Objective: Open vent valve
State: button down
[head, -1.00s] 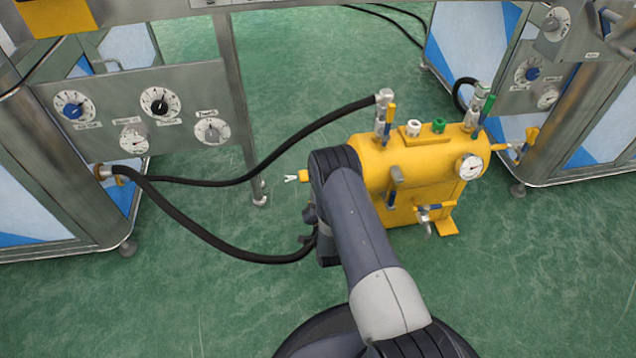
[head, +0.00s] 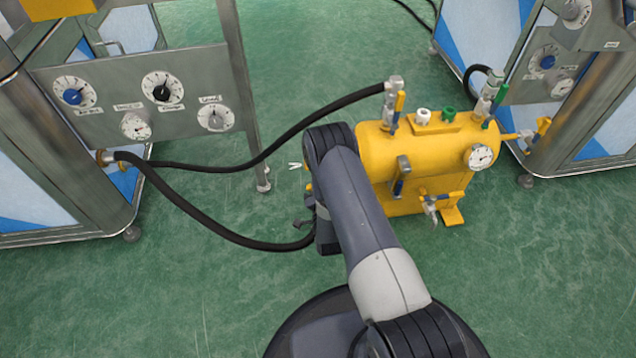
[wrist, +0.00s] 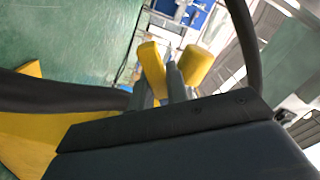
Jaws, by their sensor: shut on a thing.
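The yellow tank (head: 400,155) stands on the floor, partly hidden behind my arm in the head view. Several lever valves are fitted to it, among them one at its top left (head: 397,104) and one low on its front (head: 430,205). My gripper is hidden behind my arm in the head view. In the wrist view, my gripper (wrist: 160,86) has its grey fingers shut on a yellow lever handle (wrist: 152,68). A yellow rounded part (wrist: 197,65) is just to the right of the fingers. I cannot tell which valve the handle belongs to.
Black hoses (head: 215,232) run from the steel cabinet at left (head: 62,165) toward the tank and behind my arm. Another cabinet (head: 590,120) stands at right. A gauge (head: 481,156) is on the tank's right end. The green floor in front is clear.

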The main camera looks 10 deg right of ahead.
jog(key=c, duration=1.4)
grip_release()
